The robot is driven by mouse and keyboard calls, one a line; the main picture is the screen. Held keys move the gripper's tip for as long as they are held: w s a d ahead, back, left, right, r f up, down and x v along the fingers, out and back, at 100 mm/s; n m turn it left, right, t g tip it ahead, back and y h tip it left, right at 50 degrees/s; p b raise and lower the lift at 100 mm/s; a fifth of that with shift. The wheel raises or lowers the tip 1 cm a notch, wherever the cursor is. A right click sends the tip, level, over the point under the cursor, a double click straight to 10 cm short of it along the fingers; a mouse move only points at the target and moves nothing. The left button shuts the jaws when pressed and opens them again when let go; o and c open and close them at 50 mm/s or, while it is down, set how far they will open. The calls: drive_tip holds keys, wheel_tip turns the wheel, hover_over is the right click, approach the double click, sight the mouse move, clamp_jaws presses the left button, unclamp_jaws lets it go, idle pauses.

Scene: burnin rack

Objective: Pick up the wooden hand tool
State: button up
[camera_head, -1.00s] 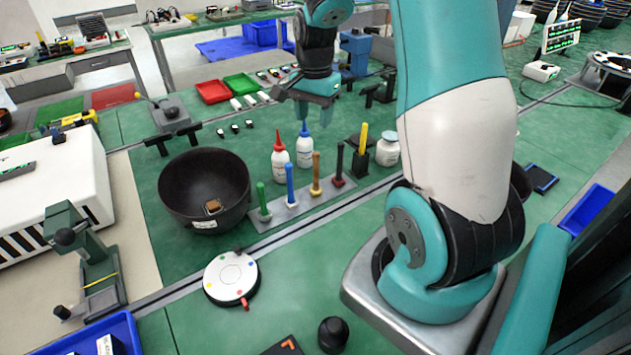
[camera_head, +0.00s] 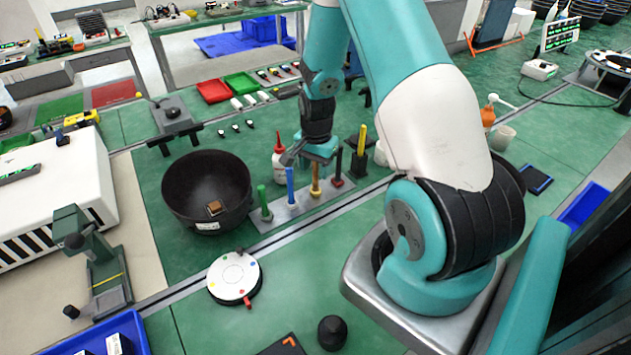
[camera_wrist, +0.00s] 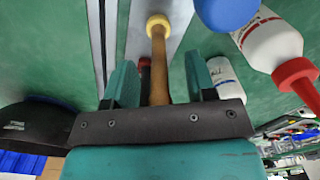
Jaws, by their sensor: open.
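The wooden hand tool (camera_head: 315,186) stands upright in a grey rack (camera_head: 285,214), in a row with a green tool (camera_head: 264,200), a blue tool (camera_head: 291,187) and a dark red one (camera_head: 338,168). In the wrist view the wooden tool (camera_wrist: 159,65) has a brown shaft and a pale yellow round end, and lies between my two teal fingers. My gripper (camera_head: 317,160) is over the tool, open, with a visible gap on each side of the shaft. The arm's end hides the tool's upper part in the head view.
A black bowl (camera_head: 178,205) stands left of the rack. A red-tipped white bottle (camera_head: 279,160) is close behind it. A yellow-handled tool (camera_head: 361,145) stands in a dark block to the right. A white round disc (camera_head: 233,277) lies in front.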

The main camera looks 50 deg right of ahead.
clamp_jaws()
idle(0.3)
wheel_tip(320, 180, up, 20)
drive_tip(key=b, duration=0.2)
